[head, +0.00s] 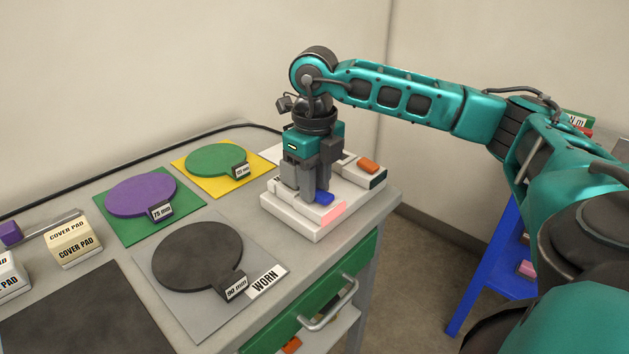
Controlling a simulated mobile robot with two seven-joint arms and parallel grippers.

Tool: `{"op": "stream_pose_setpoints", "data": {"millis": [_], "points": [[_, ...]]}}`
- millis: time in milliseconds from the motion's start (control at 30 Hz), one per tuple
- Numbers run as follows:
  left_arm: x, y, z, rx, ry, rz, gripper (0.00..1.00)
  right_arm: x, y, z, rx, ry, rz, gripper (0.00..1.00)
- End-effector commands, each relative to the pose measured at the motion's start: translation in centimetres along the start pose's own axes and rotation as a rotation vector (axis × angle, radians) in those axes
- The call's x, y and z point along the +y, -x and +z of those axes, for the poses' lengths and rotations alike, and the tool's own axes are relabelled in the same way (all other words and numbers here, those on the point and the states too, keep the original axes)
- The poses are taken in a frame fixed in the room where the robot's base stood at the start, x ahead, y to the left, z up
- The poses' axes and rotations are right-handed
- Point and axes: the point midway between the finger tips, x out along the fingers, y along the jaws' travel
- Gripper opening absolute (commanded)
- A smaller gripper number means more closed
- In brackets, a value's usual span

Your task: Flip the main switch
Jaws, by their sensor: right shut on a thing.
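My right gripper (312,190) points down over a white box (291,223) at the back right of the cart top. Its grey fingers reach the top of the box, at a small blue lever (323,197), which I take to be the main switch. The fingers are shut on it and hide part of it. A pink-red patch (334,213) shows on the box just in front of the lever. The lever's exact position is hard to tell. My left gripper is out of view.
An orange block (368,165) sits on the white unit behind. Purple (140,193), green (215,158) and dark grey (197,252) discs lie on coloured mats to the left. A cream cover pad box (74,244) stands at left. A blue stand (486,262) is at right.

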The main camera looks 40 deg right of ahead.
Motion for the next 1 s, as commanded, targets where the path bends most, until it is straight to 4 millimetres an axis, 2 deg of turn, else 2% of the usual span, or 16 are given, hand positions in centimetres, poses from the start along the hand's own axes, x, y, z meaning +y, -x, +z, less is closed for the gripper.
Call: {"op": "stream_pose_setpoints", "data": {"millis": [33, 133, 267, 500, 733, 1000], "points": [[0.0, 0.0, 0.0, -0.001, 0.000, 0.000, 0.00, 0.0, 0.0, 0.0, 0.000, 0.000, 0.000, 0.09], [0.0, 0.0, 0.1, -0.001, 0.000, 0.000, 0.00, 0.0, 0.0, 0.0, 0.000, 0.000, 0.000, 0.00], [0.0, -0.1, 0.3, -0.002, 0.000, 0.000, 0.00, 0.0, -0.1, 0.0, -0.008, 0.000, 0.000, 0.00], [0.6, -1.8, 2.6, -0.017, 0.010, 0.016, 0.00, -0.1, -0.6, -0.5, -0.149, 0.000, -0.001, 0.00], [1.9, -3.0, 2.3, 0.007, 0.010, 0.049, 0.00, -0.1, -0.2, -0.9, -0.284, 0.000, -0.001, 0.00], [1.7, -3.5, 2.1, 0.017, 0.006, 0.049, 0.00, 0.0, 0.4, -1.0, -0.334, 0.000, -0.001, 0.00]]}}
